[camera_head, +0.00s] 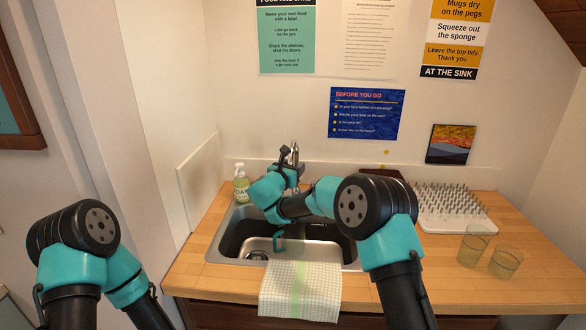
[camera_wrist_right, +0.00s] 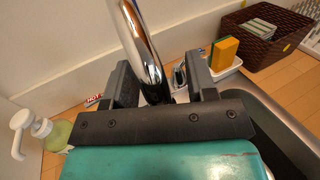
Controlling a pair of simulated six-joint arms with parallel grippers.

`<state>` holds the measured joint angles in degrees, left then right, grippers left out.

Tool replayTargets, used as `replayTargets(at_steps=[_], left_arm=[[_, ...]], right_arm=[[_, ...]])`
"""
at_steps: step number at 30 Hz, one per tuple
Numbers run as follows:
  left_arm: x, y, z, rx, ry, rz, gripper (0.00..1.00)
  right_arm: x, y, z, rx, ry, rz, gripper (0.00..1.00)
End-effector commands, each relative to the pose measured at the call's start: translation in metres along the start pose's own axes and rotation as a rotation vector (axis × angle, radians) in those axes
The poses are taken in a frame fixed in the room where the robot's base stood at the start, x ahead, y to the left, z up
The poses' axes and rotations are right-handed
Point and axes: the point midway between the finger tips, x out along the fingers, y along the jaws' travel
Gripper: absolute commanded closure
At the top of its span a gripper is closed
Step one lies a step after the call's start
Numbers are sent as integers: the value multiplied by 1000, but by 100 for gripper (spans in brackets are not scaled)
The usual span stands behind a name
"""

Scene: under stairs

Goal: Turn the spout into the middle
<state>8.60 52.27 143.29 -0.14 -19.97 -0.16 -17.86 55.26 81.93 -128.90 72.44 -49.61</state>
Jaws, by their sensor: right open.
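The chrome spout (camera_head: 295,151) stands at the back of the sink (camera_head: 323,247), partly hidden by my right arm in the head view. In the right wrist view the shiny spout (camera_wrist_right: 140,45) rises between the two dark fingers of my right gripper (camera_wrist_right: 163,82). My right gripper (camera_head: 291,163) is open around the spout, with a gap showing on the right side. Whether the left finger touches it I cannot tell. The spout's outlet and its line over the basin are hidden. My left arm bends down at the lower left; its gripper is out of the picture.
A soap bottle (camera_head: 241,184) stands left of the spout. A yellow-orange sponge (camera_wrist_right: 224,53) and a brown basket (camera_wrist_right: 265,45) are on the right. A cloth (camera_head: 300,291) hangs over the front edge. A pegged rack (camera_head: 455,222) and two glasses (camera_head: 506,261) stand further right.

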Motion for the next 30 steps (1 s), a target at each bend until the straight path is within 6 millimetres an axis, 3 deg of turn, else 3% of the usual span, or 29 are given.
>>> replayTargets(at_steps=[11,30], left_arm=[[0,0,0,0,0,0,57],[0,0,0,0,0,0,57]], right_arm=[[-15,1,1,0,1,3,48],[-132,1,0,-1,0,3,48]])
